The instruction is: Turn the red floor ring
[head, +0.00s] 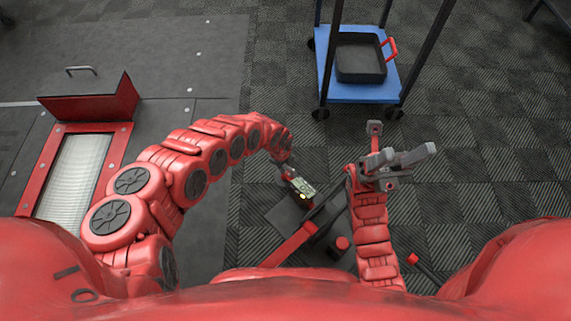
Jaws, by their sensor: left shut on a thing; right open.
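I cannot make out a red floor ring for certain in the head view. My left arm arches in from the left, and its gripper (287,167) points down at the middle of the picture. It is shut on a small dark device with a lit yellow-green display (303,187), held above the floor. The fingertips are small and partly hidden. My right gripper (408,160) is open and empty, to the right of the device. A small red piece with a dark hole (375,128) shows just beyond it; I cannot tell what it belongs to.
A red-framed roller bed (50,165) with a black-topped, handled block (88,88) is at the left. A blue-shelved cart (362,92) carries a black bin (360,60) at the top. The carpet (490,150) at the right is clear.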

